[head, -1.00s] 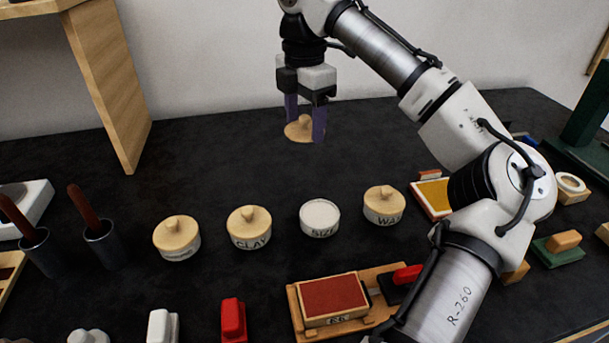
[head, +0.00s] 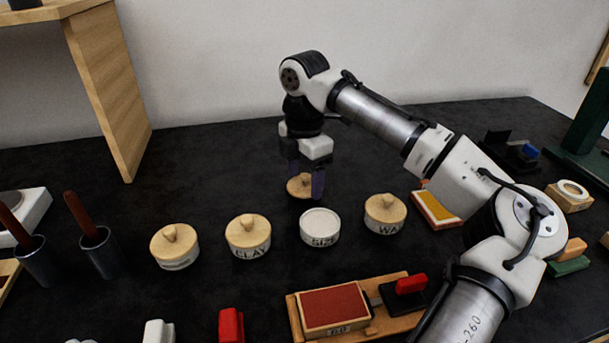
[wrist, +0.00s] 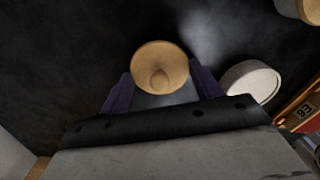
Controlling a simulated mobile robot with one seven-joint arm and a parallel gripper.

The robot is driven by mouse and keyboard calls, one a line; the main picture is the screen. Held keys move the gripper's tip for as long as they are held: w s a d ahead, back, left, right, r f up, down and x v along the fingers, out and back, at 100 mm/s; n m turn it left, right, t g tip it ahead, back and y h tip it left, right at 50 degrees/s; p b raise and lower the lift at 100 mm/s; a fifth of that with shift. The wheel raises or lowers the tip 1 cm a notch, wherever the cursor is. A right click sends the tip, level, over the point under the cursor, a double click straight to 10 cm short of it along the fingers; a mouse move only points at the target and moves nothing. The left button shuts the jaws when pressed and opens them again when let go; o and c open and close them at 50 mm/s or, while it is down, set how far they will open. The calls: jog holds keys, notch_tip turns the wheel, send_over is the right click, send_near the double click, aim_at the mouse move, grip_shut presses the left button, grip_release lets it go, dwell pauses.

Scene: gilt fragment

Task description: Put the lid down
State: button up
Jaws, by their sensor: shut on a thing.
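The wooden lid (head: 298,187) is round and tan with a knob on top. My gripper (head: 307,180) is shut on it, one purple finger on each side, just behind the open jar. The lid also shows between my fingers in the wrist view (wrist: 160,62). It is at or very near the dark table top; I cannot tell whether it touches. The SIZE jar (head: 320,228) stands without a lid, its pale contents showing, in front of the gripper. In the wrist view the open jar (wrist: 250,82) is right of the lid, apart from it.
Lidded jars stand in the same row: one at left (head: 175,247), the CLAY jar (head: 248,237) and the WA-marked jar (head: 385,214). A red pad on a wooden tray (head: 398,320) lies in front. The table behind and left of the lid is clear.

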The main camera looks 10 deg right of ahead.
aim_at(305, 175)
jog(key=shift+f, duration=0.1)
jog(key=o, duration=1)
notch_tip(305, 175, up, 12)
jog(key=shift+r+p, duration=0.15)
jog(key=shift+p, duration=0.5)
